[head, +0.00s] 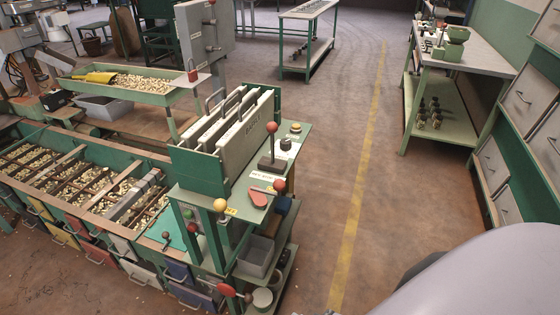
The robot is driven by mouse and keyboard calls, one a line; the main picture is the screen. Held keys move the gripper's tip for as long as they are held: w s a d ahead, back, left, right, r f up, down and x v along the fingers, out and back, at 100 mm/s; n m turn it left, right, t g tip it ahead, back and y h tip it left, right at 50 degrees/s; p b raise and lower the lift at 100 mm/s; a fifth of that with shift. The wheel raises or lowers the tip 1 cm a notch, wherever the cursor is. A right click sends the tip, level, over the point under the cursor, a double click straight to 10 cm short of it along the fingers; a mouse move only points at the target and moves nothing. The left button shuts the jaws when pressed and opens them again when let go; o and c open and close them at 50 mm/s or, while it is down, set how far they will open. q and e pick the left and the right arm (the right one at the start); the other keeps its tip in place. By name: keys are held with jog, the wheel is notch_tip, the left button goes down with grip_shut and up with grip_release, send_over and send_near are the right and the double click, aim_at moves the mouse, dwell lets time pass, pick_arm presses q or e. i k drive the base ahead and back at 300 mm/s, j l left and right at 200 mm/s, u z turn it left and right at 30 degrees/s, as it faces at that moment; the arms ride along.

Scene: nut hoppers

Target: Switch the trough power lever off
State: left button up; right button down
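The trough (150,97) is a long green tray of nuts at the left, with a yellow scoop in it. The labels are too small to read, so I cannot tell which is the trough power lever. Neither gripper is in view.
Grey plates with handles (240,130) fill a rack on the green stand (300,140). Bins of nuts (75,180) lie at the left. A green bench (460,55) and drawers (530,100) stand at the right. The floor between, with a yellow line (355,190), is clear.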

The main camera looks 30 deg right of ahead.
aim_at(257, 194)
jog(key=l+u, duration=0.25)
jog(key=l, duration=0.45)
jog(key=l+u, duration=0.25)
jog(key=l, duration=0.45)
